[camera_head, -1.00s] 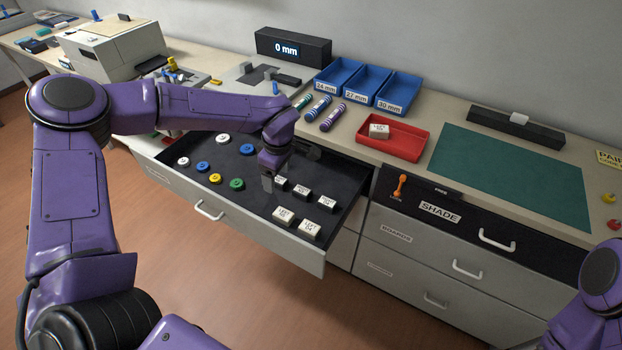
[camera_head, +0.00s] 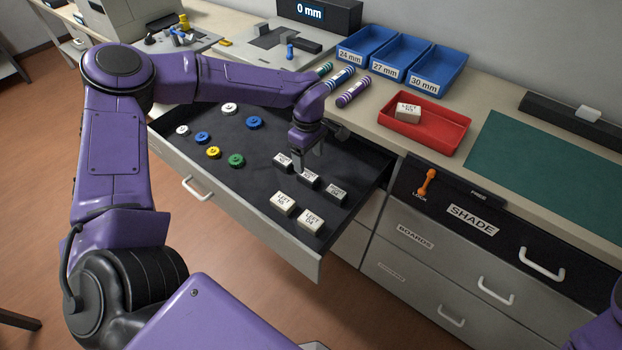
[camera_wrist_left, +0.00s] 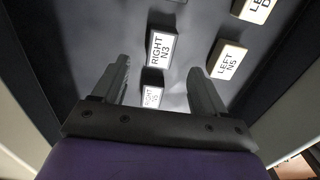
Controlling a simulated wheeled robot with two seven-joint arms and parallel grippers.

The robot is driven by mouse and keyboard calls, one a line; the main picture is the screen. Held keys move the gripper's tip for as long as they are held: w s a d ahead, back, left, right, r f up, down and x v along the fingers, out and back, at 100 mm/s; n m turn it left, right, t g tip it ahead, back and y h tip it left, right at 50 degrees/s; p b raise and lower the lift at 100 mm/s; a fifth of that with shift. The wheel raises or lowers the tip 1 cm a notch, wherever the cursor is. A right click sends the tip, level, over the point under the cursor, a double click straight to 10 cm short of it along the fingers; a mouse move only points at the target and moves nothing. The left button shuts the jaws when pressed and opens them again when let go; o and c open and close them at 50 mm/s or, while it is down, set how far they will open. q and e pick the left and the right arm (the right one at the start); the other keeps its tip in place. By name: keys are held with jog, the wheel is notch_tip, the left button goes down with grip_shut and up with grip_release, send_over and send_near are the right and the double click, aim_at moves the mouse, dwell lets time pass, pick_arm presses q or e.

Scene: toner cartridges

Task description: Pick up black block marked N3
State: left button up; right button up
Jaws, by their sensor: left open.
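The block marked RIGHT N3 (camera_wrist_left: 160,50) has a pale labelled top and darker sides. It lies in the open drawer, the middle of a row of three in the head view (camera_head: 308,179). My left gripper (camera_head: 302,162) is open above this row, with nothing held. In the left wrist view N3 is ahead, around the level of the fingertips (camera_wrist_left: 160,68). A smaller-looking RIGHT block (camera_wrist_left: 152,96), its mark hard to read, shows between the fingers. My right gripper is out of view.
Nearby drawer blocks include LEFT N5 (camera_wrist_left: 228,62) and another LEFT block (camera_head: 311,219). Several coloured round caps (camera_head: 236,160) lie left in the drawer (camera_head: 240,225). A red tray (camera_head: 440,140) with one block, blue bins (camera_head: 402,62) and striped cylinders (camera_head: 353,91) stand on the counter.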

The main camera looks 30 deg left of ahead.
aim_at(309, 175)
pick_arm(q)
jog(key=shift+s+f, duration=0.2)
jog(key=shift+f, duration=0.85)
jog(key=f, duration=0.2)
jog(key=f+p, duration=0.1)
jog(key=f, duration=0.2)
jog(key=shift+w+d+f, duration=0.1)
jog(key=shift+d, duration=0.1)
jog(key=c, duration=1.1)
